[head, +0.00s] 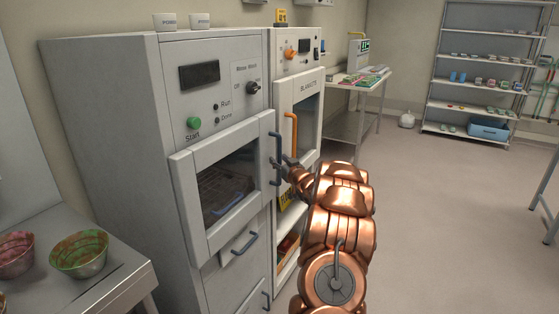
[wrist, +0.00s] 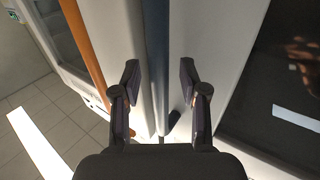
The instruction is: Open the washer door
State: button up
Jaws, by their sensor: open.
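The washer (head: 215,72) is the left white machine, with a green Start button and a dark display. Its door (head: 183,192) is a thick white panel with a dark window, and it looks shut. A blue upright handle (head: 274,150) is on the door's right edge. My gripper (head: 285,165) is at this handle, partly hidden by my copper arm. In the wrist view, my gripper (wrist: 160,82) is open, with the blue handle (wrist: 157,45) running between its two fingers. Gaps show on both sides of the handle. The dark door window (wrist: 285,85) is at the right.
A blanket cabinet (head: 301,88) with an orange handle (head: 290,134) stands right beside the washer. A lower drawer with a blue handle (head: 245,243) is under the door. A steel counter (head: 115,275) with bowls is at the left front. The floor (head: 440,220) at the right is clear.

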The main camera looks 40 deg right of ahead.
jog(key=shift+w, duration=0.2)
jog(key=shift+c, duration=0.3)
grip_shut()
dwell(0.3)
